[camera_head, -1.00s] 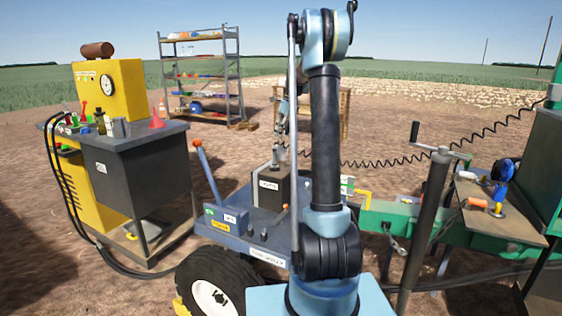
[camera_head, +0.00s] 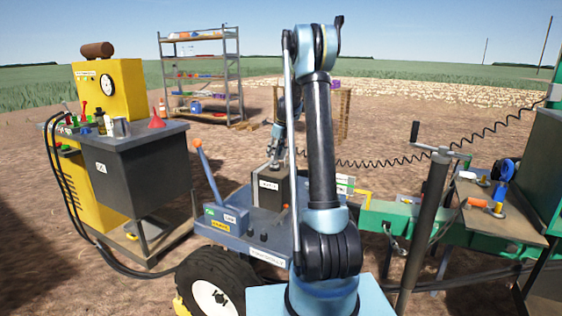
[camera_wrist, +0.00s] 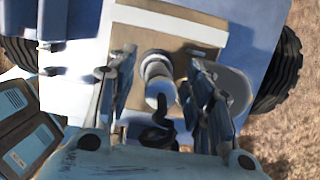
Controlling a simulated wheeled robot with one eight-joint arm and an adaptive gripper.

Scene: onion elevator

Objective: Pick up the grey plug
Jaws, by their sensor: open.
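The grey plug (camera_wrist: 158,82) appears to be the pale grey, ringed cylinder standing on a box with a tan top, seen in the wrist view. My gripper (camera_wrist: 160,58) is open, with one finger to the left of the cylinder and one to the right. Gaps show between the fingers and the cylinder. A dark curved piece lies at its near end. In the head view my gripper (camera_head: 276,148) is low over the dark labelled box (camera_head: 270,187) on the blue-grey wheeled cart (camera_head: 250,240). The plug is too small to make out there.
A yellow and grey machine (camera_head: 150,165) is farther left. A green machine with a side table (camera_head: 490,220) and a crank post (camera_head: 425,230) is at the right. A shelf rack (camera_head: 203,75) stands behind.

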